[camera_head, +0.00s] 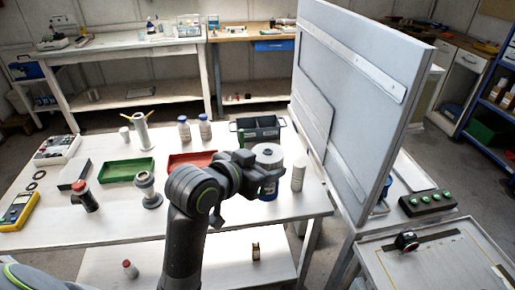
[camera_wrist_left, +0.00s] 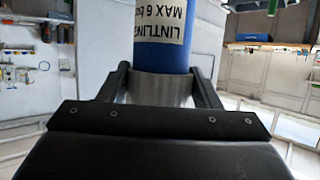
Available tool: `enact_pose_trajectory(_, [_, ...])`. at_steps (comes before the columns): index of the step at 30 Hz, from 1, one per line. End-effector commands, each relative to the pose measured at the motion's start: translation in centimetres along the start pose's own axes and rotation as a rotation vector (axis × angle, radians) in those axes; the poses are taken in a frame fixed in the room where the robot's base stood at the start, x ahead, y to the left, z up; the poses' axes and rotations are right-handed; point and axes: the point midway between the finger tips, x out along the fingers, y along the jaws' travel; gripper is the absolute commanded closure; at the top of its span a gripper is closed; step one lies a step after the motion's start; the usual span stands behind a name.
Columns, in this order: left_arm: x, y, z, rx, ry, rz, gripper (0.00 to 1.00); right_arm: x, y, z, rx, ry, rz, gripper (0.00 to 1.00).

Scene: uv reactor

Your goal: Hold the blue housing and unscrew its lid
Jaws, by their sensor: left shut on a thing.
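The blue housing (camera_head: 269,190) stands upright near the right end of the white table, partly hidden behind my left gripper in the head view. Its round grey-white lid (camera_head: 268,152) is on top. My left gripper (camera_head: 258,167) is at the lid's height. In the left wrist view the housing (camera_wrist_left: 162,48) appears upside down, with a pale label. The ribbed grey lid (camera_wrist_left: 162,90) lies between the two dark fingers, and the gripper is shut on it. Lid and housing are together. My right gripper is out of view.
A white bottle (camera_head: 298,176) stands close right of the housing, and a dark bin (camera_head: 258,131) is behind it. A tall grey panel (camera_head: 355,100) rises to the right. Red (camera_head: 191,161) and green (camera_head: 126,169) trays lie left. The table's front has bare room.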

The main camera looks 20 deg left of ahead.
Motion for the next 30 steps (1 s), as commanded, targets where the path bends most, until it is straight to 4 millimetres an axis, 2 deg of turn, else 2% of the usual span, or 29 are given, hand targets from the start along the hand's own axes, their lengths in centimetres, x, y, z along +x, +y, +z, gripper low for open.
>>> enact_pose_trajectory(17, [2.0,5.6,6.8,0.193,0.000,0.481,0.83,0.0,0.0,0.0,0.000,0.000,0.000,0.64])
enact_pose_trajectory(30, [3.9,10.9,12.7,0.372,0.006,0.917,0.83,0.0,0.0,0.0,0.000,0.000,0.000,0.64])
